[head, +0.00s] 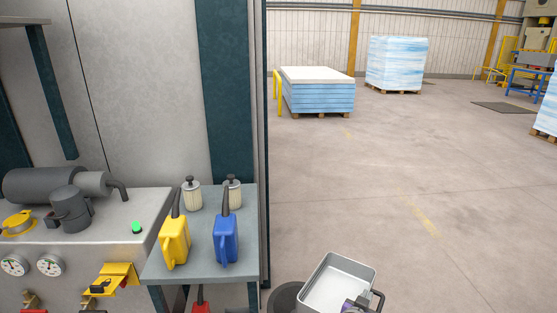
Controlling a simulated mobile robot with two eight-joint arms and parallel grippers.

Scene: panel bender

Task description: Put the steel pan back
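The steel pan (338,283) is a shallow, open, rectangular metal tray at the bottom centre of the head view. Its inside looks empty, and its near end is cut off by the picture's lower edge. My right gripper (357,305) shows only as a small dark and purple part at the pan's near right corner, overlapping it in the picture. A dark loop-like part sticks out beside that corner. The fingers are mostly out of frame, so I cannot tell whether they grip the pan. My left gripper is not in view.
A small grey shelf table (205,250) at left holds a yellow can (175,243), a blue can (225,242) and two pump oilers. A machine with gauges stands left of it. Blue sheet stacks (318,97) stand far back. Open floor (430,180) lies to the right.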

